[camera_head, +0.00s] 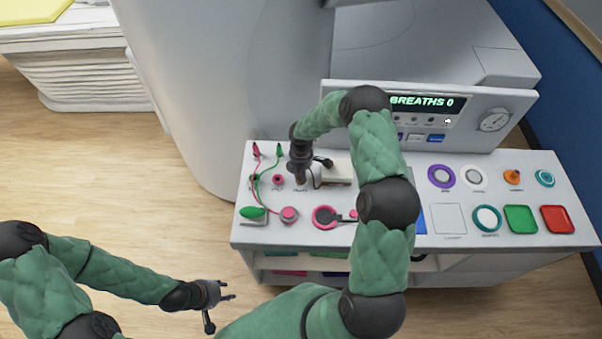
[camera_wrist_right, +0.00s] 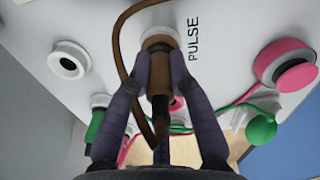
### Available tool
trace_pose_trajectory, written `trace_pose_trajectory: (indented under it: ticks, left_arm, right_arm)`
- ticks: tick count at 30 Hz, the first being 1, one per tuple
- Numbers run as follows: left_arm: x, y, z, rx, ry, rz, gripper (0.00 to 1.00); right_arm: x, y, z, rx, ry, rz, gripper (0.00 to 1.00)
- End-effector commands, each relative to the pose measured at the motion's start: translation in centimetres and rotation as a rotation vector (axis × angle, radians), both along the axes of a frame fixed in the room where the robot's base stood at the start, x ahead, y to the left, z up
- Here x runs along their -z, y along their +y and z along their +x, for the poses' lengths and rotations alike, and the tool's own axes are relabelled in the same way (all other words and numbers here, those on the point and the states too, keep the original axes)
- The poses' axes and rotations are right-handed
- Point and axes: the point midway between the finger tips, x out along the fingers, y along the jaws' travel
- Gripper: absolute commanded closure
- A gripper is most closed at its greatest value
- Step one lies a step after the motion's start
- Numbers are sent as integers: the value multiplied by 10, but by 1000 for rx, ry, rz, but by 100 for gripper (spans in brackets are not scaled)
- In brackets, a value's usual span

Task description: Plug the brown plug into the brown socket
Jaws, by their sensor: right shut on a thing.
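The brown plug (camera_wrist_right: 158,78) is held between the two fingers of my right gripper (camera_wrist_right: 161,62), which also shows in the head view (camera_head: 300,174). Its front end is at a pale-rimmed socket (camera_wrist_right: 160,36) beside the "PULSE" label. The plug covers the socket's middle, so I cannot tell how deep it sits or see the socket's full colour. A brown cable (camera_wrist_right: 124,40) loops past the plug. My left gripper (camera_head: 215,293) is open and empty, over the floor left of the console.
The white console (camera_head: 380,235) carries a pink socket (camera_head: 278,179), a pink knob (camera_head: 289,215), a green plug (camera_head: 253,212) with cables, and a beige box (camera_head: 338,172) right of my right gripper. A white socket (camera_wrist_right: 68,60) is left of the plug in the wrist view.

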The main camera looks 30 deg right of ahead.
Motion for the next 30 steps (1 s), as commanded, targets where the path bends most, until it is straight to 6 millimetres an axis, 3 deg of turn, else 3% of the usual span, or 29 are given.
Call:
trace_pose_trajectory:
  ticks: [11,12,15,25,30]
  left_arm:
    - [3,0,0,0,0,0,60]
    - [3,0,0,0,0,0,60]
    - [3,0,0,0,0,0,60]
    - [3,0,0,0,0,0,60]
    - [3,0,0,0,0,0,60]
  right_arm:
    - [3,0,0,0,0,0,100]
    - [3,0,0,0,0,0,76]
    - [3,0,0,0,0,0,51]
    - [2,0,0,0,0,0,51]
    - [-12,0,1,1,-3,0,51]
